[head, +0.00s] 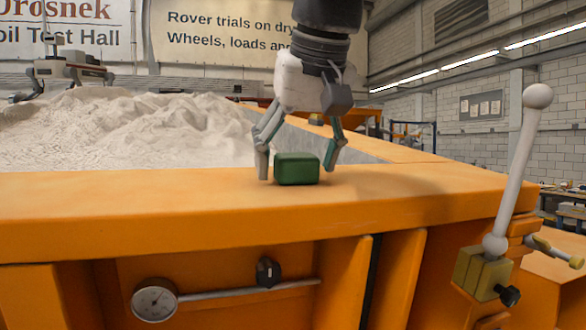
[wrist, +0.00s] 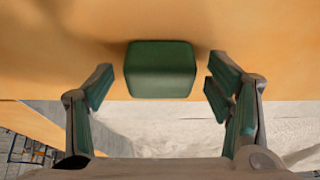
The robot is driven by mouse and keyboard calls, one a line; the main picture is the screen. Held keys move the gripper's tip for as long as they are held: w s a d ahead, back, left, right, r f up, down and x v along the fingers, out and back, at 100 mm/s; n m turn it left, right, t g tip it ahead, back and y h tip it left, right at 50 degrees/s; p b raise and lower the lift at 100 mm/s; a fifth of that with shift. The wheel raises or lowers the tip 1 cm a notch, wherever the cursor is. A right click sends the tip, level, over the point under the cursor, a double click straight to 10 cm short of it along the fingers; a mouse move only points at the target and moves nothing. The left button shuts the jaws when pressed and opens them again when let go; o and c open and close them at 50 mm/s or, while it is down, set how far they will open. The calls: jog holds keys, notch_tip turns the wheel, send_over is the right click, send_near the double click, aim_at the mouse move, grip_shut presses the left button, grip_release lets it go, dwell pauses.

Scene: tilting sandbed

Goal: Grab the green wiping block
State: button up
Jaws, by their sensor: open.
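The green wiping block (head: 297,169) rests on the flat orange rim of the sandbed (head: 120,192). My gripper (head: 297,166) is open and points down, with one finger on each side of the block. In the head view the left finger is close to the block's left end, and the right finger stands a little off its right end. In the wrist view the block (wrist: 160,70) lies between and slightly beyond the fingertips of my gripper (wrist: 160,72), with gaps on both sides. I cannot tell exactly how deep the fingers reach around it.
Pale sand (head: 130,130) is heaped behind the rim. A lever with a white knob (head: 538,96) stands at the right front. A small rover (head: 68,70) stands at the back left. The rim beside the block is clear.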

jog(key=c, duration=1)
jog(key=shift+c, duration=0.2)
